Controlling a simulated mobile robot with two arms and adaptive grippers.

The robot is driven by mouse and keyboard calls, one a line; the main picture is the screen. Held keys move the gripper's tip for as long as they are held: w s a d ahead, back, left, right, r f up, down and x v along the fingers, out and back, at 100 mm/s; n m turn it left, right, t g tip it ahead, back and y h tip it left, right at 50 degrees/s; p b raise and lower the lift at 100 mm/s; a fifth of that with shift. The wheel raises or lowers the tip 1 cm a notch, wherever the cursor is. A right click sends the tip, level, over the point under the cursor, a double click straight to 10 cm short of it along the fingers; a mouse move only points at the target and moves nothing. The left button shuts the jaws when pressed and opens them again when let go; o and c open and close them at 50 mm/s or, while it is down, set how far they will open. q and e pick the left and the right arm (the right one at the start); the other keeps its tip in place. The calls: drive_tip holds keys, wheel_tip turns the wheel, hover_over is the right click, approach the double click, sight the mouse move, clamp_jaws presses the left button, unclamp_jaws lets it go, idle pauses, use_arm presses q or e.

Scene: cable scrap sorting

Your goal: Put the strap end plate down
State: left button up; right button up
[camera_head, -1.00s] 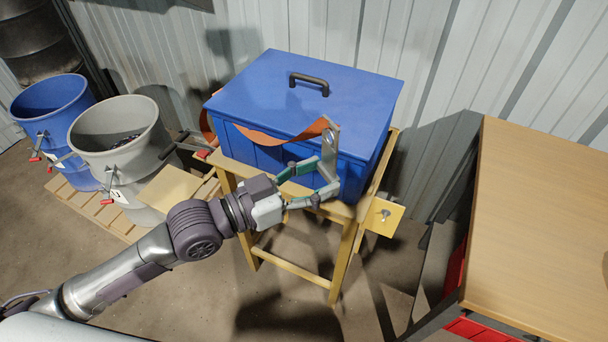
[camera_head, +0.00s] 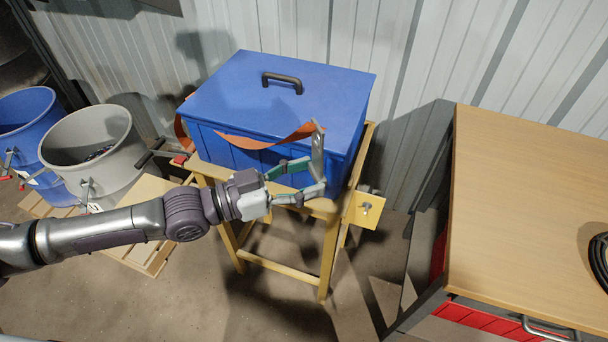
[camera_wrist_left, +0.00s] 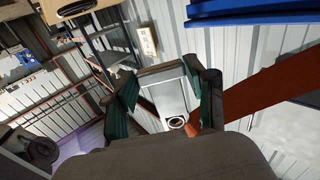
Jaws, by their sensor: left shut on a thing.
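The strap end plate (camera_head: 317,150) is a grey metal plate at the end of an orange strap (camera_head: 262,138). My left gripper (camera_head: 318,174) is shut on the plate and holds it in front of the right part of the blue box (camera_head: 283,94). In the left wrist view the plate (camera_wrist_left: 167,93) sits between the green-padded fingers (camera_wrist_left: 166,100), with a round hole near its lower end. The strap (camera_wrist_left: 262,94) runs off to the right there. In the head view the strap hangs across the box's front and its far end passes the left side. My right gripper is not in view.
The box stands on a yellow wooden stand (camera_head: 283,272) with a small yellow plate (camera_head: 367,209) at its right. A wooden-topped cabinet (camera_head: 530,215) with a black cable coil (camera_head: 601,262) is at right. Grey (camera_head: 92,150) and blue (camera_head: 28,122) drums stand at left.

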use_arm(q)
drive_tip(key=shift+w+a+r+m+g+h, duration=0.1)
drive_tip(key=shift+a+m+g+h, duration=0.2)
drive_tip(key=shift+a+m+g, duration=0.4)
drive_tip(key=shift+s+a+m+g+h, duration=0.15)
drive_tip(key=shift+a+m+g, duration=0.2)
drive_tip(key=shift+g, duration=0.45)
drive_tip(key=shift+s+a+m+g+h, duration=0.2)
drive_tip(key=shift+m+g, duration=0.25)
drive_tip(key=shift+g, duration=0.35)
drive_tip(key=shift+s+a+m+g+h, duration=0.15)
drive_tip(key=shift+a+m+g, duration=0.2)
drive_tip(key=shift+g, duration=0.45)
